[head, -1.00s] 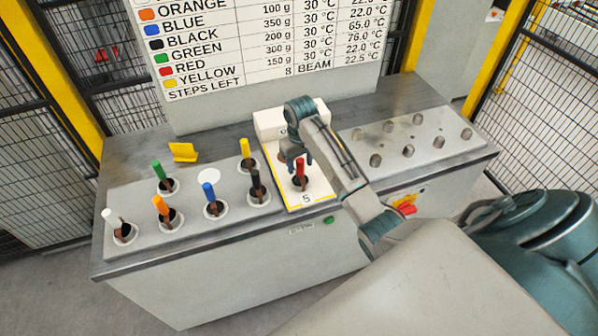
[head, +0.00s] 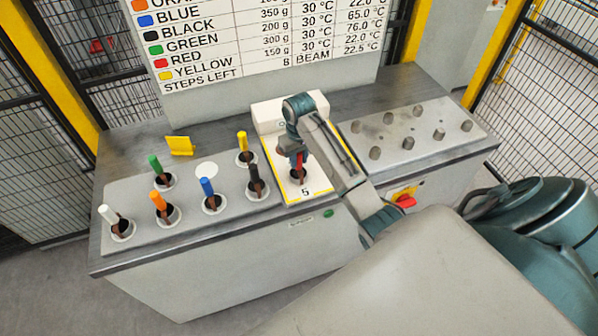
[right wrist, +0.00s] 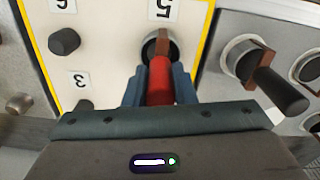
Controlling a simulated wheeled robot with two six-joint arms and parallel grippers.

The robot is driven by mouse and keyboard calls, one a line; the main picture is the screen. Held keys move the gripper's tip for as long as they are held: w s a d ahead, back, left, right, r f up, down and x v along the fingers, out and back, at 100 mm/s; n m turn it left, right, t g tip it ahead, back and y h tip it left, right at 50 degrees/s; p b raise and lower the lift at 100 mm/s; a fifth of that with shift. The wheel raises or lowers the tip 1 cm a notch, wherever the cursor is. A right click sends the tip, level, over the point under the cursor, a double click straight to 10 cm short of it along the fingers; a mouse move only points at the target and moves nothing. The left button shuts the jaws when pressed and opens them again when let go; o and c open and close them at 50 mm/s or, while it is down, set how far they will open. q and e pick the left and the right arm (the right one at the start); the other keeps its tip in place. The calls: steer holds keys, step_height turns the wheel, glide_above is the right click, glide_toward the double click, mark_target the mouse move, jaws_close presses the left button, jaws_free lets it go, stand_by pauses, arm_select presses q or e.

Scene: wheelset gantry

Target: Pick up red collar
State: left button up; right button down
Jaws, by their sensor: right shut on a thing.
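The red collar (head: 299,161) is a red sleeve near the top of a brown stem standing in a hole of the white, yellow-edged panel, just above the mark 5. My right gripper (head: 292,158) comes down on it from above and is shut on it. In the right wrist view the red collar (right wrist: 159,82) sits between the two blue-grey fingers of my right gripper (right wrist: 159,88), with the brown stem and its dark hole beyond. The stem's lower end is hidden in the hole. My left gripper is not in view.
Left of the panel, a grey plate (head: 135,192) holds several stems with white, orange, green, blue, black and yellow collars. A yellow bracket (head: 180,146) stands behind. Several grey pegs (head: 409,143) stand on the right plate. A red switch (head: 405,201) is on the bench front.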

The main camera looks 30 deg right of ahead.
steer(key=shift+s+f, duration=0.1)
steer(key=shift+f, duration=0.15)
steer(key=shift+s+f, duration=0.1)
stand_by(0.6)
